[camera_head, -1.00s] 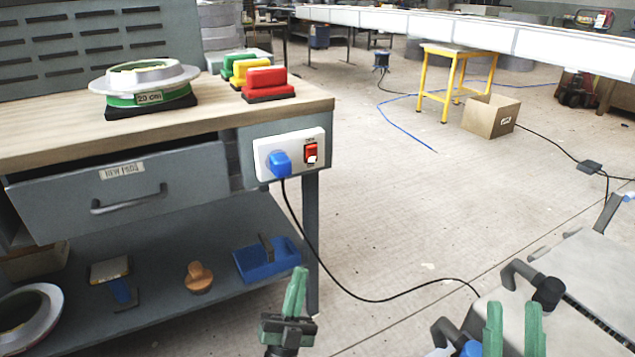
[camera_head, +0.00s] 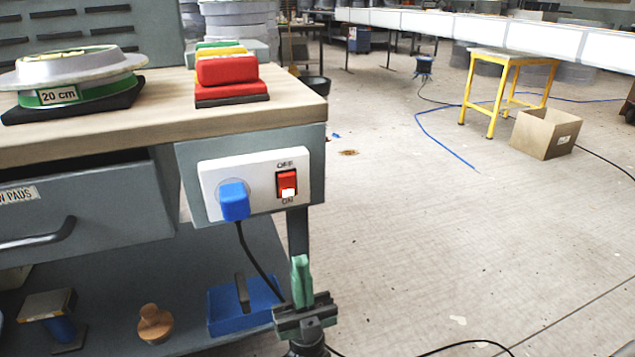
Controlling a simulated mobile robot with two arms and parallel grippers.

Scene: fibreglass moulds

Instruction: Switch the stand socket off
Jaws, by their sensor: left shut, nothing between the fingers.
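The stand socket (camera_head: 255,184) is a white plate on the front of the bench, near its right end. A blue plug (camera_head: 234,201) sits in its left half, with a black cable hanging from it. A red rocker switch (camera_head: 287,181) is in its right half, with OFF printed above and ON below; a white patch shows at the rocker's lower end. My left gripper (camera_head: 301,268) is shut and empty, its green fingers pointing up. It appears below the switch in the picture, apart from it. My right gripper is out of view.
The wooden benchtop (camera_head: 290,108) carries red, yellow and green blocks and a round mould (camera_head: 70,75). A drawer (camera_head: 110,205) is left of the socket. A lower shelf (camera_head: 190,310) holds a blue tray (camera_head: 243,307). The floor to the right is largely clear.

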